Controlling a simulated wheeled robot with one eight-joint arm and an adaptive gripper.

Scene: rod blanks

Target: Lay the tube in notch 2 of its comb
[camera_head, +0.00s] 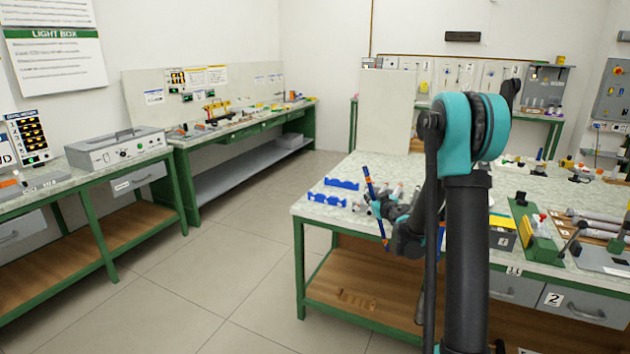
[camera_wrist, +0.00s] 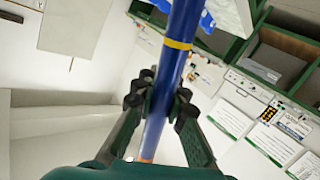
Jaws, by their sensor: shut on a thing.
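The tube (camera_head: 369,184) is blue with orange or yellow bands. It stands out steeply in the head view, near the bench's left end, its lower end in front of the bench edge. In the wrist view the tube (camera_wrist: 182,25) runs top to bottom between the fingers. My gripper (camera_wrist: 160,98) is shut on it; in the head view my gripper (camera_head: 377,207) is small and partly hidden by my arm. Two blue notched pieces of the comb, a rear one (camera_head: 341,184) and a front one (camera_head: 327,199), sit on the bench left of the tube, apart from it. Notch numbers are unreadable.
The speckled bench top (camera_head: 312,212) has bare room around the comb. A yellow-and-black box (camera_head: 503,233) and a green fixture (camera_head: 535,235) stand to the right. An upright pale panel (camera_head: 386,112) rises at the back. Open floor lies left of the bench.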

